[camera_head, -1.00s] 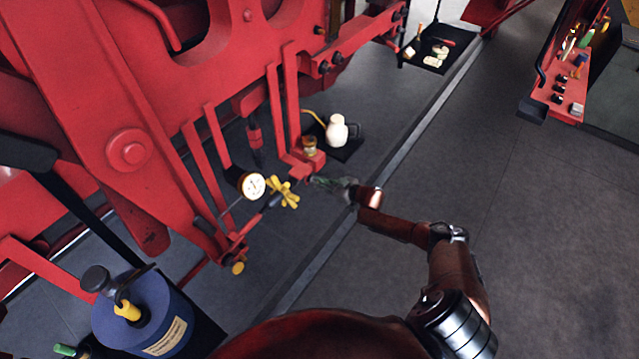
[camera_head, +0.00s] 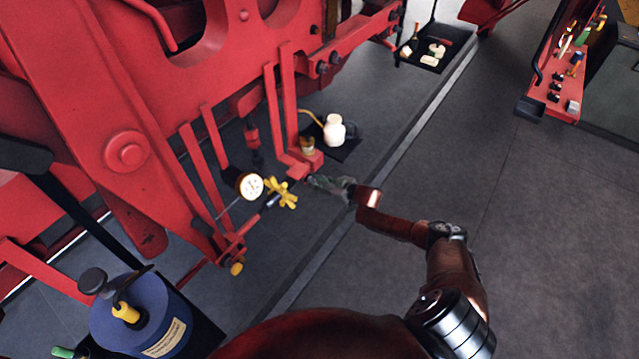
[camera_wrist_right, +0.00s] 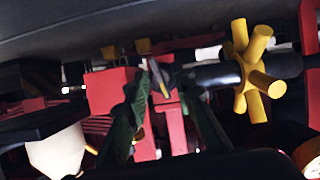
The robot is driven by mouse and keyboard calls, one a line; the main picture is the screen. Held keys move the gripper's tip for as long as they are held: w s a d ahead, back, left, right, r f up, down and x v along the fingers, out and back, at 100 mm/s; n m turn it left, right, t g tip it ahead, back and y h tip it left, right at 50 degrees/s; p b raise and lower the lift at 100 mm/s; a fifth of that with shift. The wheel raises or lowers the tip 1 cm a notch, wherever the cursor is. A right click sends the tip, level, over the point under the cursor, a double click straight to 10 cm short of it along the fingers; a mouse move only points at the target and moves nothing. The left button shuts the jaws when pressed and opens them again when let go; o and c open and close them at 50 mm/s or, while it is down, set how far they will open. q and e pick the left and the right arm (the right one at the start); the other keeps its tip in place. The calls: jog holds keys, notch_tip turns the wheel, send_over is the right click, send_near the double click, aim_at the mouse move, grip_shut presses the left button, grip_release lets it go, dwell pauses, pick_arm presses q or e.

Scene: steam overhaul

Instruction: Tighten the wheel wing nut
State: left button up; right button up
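A yellow star-shaped wheel nut (camera_head: 281,193) sits on a dark shaft beside a white-faced gauge (camera_head: 250,186) on the red machine. In the right wrist view the yellow wheel nut (camera_wrist_right: 254,72) is at the upper right, outside the fingers, its spokes facing the camera. My right gripper (camera_head: 318,182) is just right of it in the head view, close to a red bracket. In the right wrist view its green fingers (camera_wrist_right: 172,88) look apart, with a small dark metallic part near the tips. I cannot tell whether they touch that part. My left gripper is out of view.
A red bracket (camera_head: 297,165) stands close to the right gripper. A white jug (camera_head: 334,130) is on a dark mat behind it. A blue canister (camera_head: 140,318) stands at lower left. A red tool rack (camera_head: 566,75) is at upper right. The floor between is clear.

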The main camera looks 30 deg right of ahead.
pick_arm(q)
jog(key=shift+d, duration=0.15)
pick_arm(e)
jog(key=v, duration=1.2)
jog(key=shift+c, duration=0.2)
